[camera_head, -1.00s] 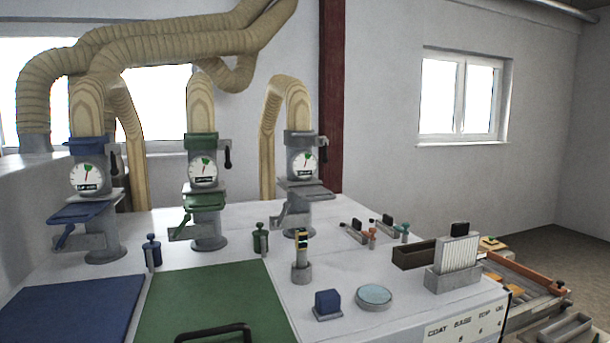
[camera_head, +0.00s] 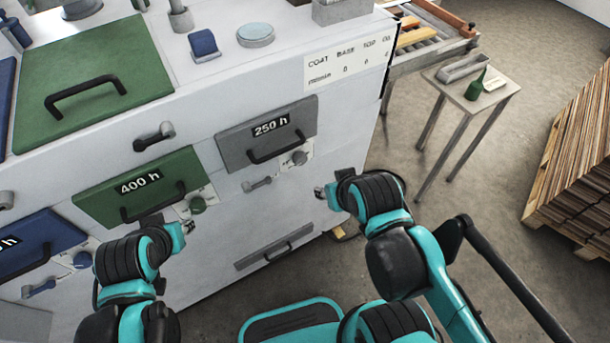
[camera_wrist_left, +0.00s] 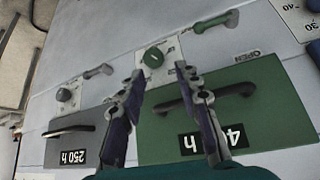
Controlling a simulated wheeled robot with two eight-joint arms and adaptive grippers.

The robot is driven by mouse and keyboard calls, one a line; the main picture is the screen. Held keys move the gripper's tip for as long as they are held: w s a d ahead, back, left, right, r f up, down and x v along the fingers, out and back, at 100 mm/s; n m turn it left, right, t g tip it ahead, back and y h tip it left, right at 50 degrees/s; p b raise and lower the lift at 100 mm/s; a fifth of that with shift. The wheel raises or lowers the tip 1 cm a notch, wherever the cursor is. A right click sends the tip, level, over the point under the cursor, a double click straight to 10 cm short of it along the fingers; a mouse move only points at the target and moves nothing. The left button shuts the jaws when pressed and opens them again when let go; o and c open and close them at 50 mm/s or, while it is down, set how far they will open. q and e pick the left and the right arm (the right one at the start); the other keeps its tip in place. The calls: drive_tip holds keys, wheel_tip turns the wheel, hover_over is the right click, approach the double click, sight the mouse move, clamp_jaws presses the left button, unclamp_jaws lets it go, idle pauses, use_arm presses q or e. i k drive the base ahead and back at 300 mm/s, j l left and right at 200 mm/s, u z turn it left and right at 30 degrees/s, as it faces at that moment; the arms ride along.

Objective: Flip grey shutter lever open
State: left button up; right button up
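A small grey lever (camera_head: 257,184) sits on the white cabinet front below the grey 250 h panel (camera_head: 232,147), left of a grey knob (camera_head: 299,158). The lever also shows in the left wrist view (camera_wrist_left: 98,70), lying nearly sideways. My left gripper (camera_head: 186,227) is in front of the green 400 h panel (camera_head: 90,196). In the left wrist view its fingers (camera_wrist_left: 160,72) are open and empty, with a green knob (camera_wrist_left: 153,57) beyond the gap. My right gripper (camera_head: 323,193) is right of the grey lever, apart from it; its finger opening is too small to tell.
A green lever (camera_wrist_left: 215,22) shows near the word OPEN. Another grey lever (camera_head: 153,136) is higher on the cabinet. A low grey handle plate (camera_head: 273,248) is below. A side table (camera_head: 470,90) and wood stack (camera_head: 580,160) stand right, with open floor between.

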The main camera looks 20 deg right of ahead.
sight(247, 188)
drive_tip(key=k+l+u, duration=0.15)
drive_tip(key=k+l, duration=0.2)
drive_tip(key=k+l+u, duration=0.15)
drive_tip(key=k+l, duration=0.2)
drive_tip(key=k, duration=0.15)
drive_tip(key=k+l+u, duration=0.15)
drive_tip(key=k, duration=0.25)
drive_tip(key=l, duration=0.1)
